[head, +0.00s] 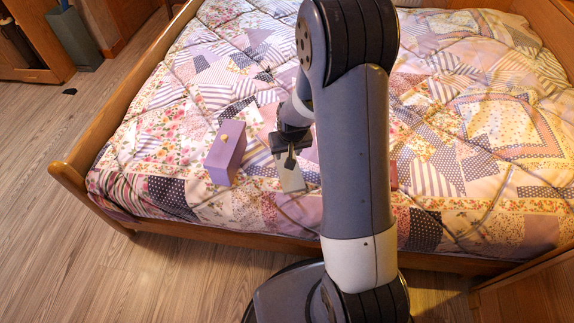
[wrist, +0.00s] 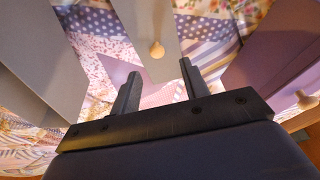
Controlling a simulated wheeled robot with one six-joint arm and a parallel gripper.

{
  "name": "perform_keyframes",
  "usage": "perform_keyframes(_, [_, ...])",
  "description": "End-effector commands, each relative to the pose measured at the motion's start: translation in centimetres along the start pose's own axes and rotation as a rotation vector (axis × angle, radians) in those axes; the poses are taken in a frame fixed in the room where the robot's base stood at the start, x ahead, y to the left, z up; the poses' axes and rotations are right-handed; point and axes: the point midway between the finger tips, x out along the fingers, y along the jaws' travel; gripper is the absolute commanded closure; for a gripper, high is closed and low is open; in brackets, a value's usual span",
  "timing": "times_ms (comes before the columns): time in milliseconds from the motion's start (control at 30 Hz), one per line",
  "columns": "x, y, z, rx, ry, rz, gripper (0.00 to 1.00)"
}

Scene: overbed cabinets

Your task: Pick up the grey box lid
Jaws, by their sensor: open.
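A grey panel with a round wooden knob, which looks like the grey box lid (wrist: 140,22), lies just beyond my fingertips in the wrist view. Its knob (wrist: 157,50) is ahead of the gap between the fingers, apart from them. My gripper (wrist: 160,70) is open, with nothing between its fingers. In the head view, my gripper (head: 290,160) is low over the bed, above a pale grey piece (head: 291,180); the arm hides part of this area.
A purple box (head: 224,158) with a wooden knob stands left of my gripper on the patchwork bed (head: 160,130). A purple piece (wrist: 265,60) is close on the right in the wrist view, and another grey piece (wrist: 35,75) on the left. The wooden bed frame (head: 90,200) runs along the edge.

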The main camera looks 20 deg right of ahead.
Motion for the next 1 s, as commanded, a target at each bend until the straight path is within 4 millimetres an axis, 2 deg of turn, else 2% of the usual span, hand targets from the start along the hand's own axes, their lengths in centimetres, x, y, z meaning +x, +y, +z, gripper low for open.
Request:
perform_keyframes(167, [1.3, 0.0, 0.1, 0.001, -0.002, 0.0, 0.57])
perform_keyframes(500, [5.7, 0.3, 0.4, 0.001, -0.002, 0.0, 0.57])
perform_keyframes(800, [6.0, 0.3, 0.3, 0.0, 0.0, 0.0, 0.57])
perform_keyframes(1000, [6.0, 0.3, 0.3, 0.0, 0.0, 0.0, 0.72])
